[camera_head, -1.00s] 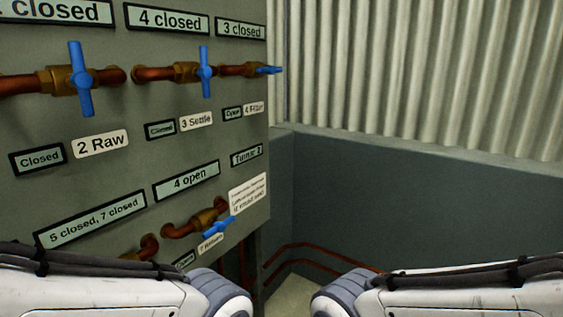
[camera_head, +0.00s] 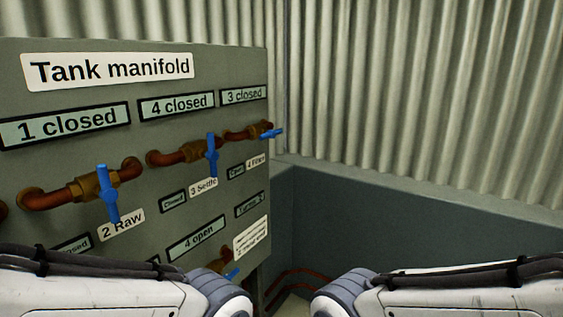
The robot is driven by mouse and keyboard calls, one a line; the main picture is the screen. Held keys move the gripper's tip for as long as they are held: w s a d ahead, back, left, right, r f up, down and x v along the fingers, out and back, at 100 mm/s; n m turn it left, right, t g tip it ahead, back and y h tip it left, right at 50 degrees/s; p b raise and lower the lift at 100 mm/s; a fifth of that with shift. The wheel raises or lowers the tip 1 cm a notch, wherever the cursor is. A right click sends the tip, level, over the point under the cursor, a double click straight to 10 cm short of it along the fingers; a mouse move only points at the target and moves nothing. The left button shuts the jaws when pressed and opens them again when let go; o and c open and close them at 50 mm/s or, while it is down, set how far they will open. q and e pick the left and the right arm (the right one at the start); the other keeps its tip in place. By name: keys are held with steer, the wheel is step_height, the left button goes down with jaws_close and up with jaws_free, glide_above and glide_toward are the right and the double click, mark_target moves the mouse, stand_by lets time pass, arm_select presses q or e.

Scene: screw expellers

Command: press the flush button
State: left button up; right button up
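I see no flush button in this view. A grey panel headed "Tank manifold" (camera_head: 108,69) fills the left side. It carries brass valves with blue handles: one above the "2 Raw" label (camera_head: 104,193), one above "3 Settle" (camera_head: 211,155), and one at the panel's right edge (camera_head: 270,133). A lower valve handle (camera_head: 232,273) is partly hidden behind my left arm. Both of my arms lie along the bottom of the view; neither gripper's fingers show.
Status plates read "1 closed" (camera_head: 66,126), "4 closed" (camera_head: 177,105), "3 closed" (camera_head: 243,95) and "4 open" (camera_head: 197,239). A corrugated wall (camera_head: 420,90) stands above a dark low wall (camera_head: 400,220). Red pipes (camera_head: 290,280) run low in the corner.

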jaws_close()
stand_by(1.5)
